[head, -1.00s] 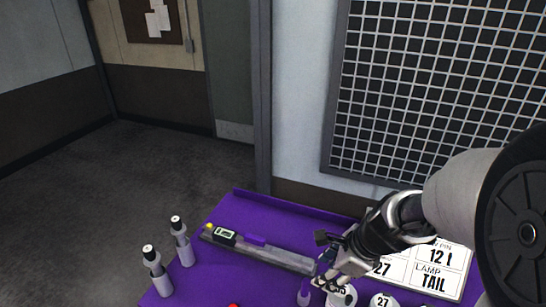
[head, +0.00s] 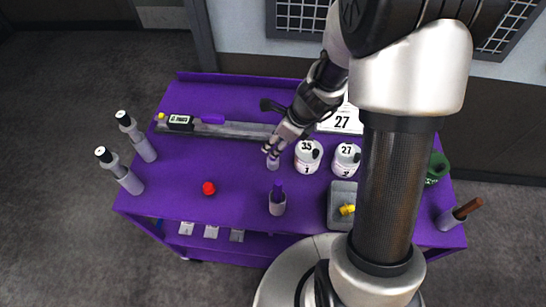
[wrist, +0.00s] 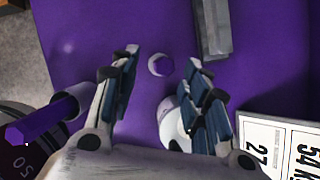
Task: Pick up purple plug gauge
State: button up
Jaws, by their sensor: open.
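A grey cylindrical piece with a purple hexagonal handle (head: 277,198), which looks like the purple plug gauge, stands upright near the front middle of the purple table. In the wrist view its purple handle (wrist: 35,127) shows at left, outside the fingers. My gripper (head: 273,148) is open behind it, low over the table. In the wrist view my gripper (wrist: 160,90) has a small round piece (wrist: 161,65) with a pale rim and purple centre just beyond the gap between its fingers. In the head view this shorter pale cylinder (head: 272,163) stands just below the fingertips. I see nothing held.
White numbered weights (head: 307,157) (head: 346,158) stand right of my gripper. A grey bar (head: 235,130) lies behind it. Two grey bottles (head: 124,172) (head: 138,137) stand at the left edge. The front left is clear.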

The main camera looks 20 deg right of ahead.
aim_at(275, 145)
jog(key=b+x, duration=0.2)
jog(key=x, duration=0.3)
jog(key=shift+w+d+f+b, duration=0.15)
jog(key=shift+d+f+b, duration=0.15)
jog(key=shift+b, duration=0.1)
jog(key=shift+r, duration=0.1)
jog(key=shift+c, duration=0.5)
grip_shut()
